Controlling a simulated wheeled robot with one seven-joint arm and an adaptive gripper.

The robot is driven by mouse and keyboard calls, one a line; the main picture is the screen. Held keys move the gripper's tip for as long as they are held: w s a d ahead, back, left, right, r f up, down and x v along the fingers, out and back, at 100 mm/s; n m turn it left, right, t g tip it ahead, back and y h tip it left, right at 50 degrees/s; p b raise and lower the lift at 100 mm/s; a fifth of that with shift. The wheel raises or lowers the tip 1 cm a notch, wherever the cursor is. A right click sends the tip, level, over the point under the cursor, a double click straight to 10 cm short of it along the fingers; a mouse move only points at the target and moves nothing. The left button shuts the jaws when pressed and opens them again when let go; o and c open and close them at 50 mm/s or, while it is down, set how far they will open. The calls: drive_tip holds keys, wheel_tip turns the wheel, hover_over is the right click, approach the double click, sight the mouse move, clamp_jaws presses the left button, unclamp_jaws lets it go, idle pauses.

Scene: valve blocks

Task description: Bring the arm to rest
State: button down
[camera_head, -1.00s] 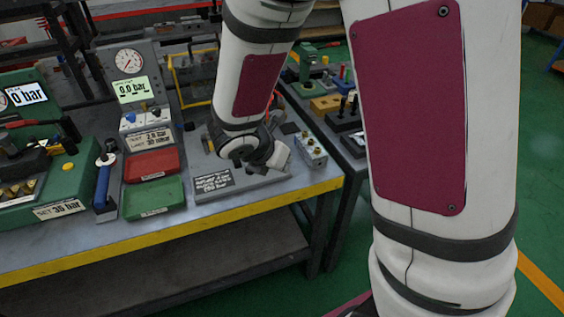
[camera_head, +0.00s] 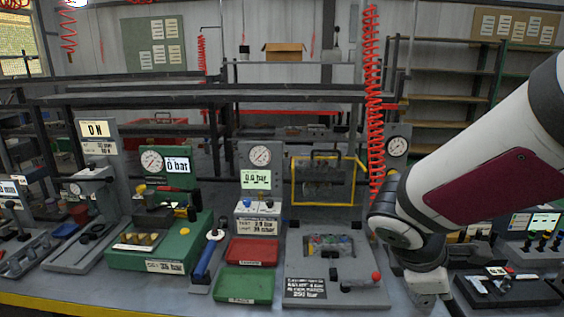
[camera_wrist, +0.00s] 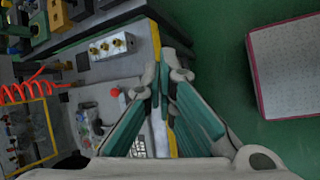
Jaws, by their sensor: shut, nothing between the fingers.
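My arm, white with a dark red panel, comes in from the right edge of the head view. My gripper (camera_head: 428,286) hangs low over the front of the bench, right of the grey fixture (camera_head: 334,297) with a red knob. Much of the gripper is hidden by the wrist in that view. In the wrist view my gripper (camera_wrist: 170,78) has its teal-padded fingers together and empty. They point across the bench's yellow front edge (camera_wrist: 156,48). A valve block (camera_wrist: 111,47) with brass fittings lies on the bench, up and left of the fingertips.
A red tray (camera_head: 251,252) and a green tray (camera_head: 244,286) lie on the bench beside a blue-handled tool (camera_head: 206,258). A yellow frame (camera_head: 294,180) and a coiled red hose (camera_head: 372,110) stand behind. Green floor is open beyond the bench edge in the wrist view.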

drive_tip(key=s+a+r+m+y, duration=0.3)
drive_tip(key=s+r+m, duration=0.1)
drive_tip(key=s+m, duration=0.3)
drive_tip(key=s+a+r+m+t+y, duration=0.1)
drive_tip(key=s+a+r+m+y, duration=0.2)
drive_tip(key=s+m, duration=0.4)
drive_tip(key=shift+a+r+p, duration=0.3)
drive_tip(key=shift+a+r, duration=0.3)
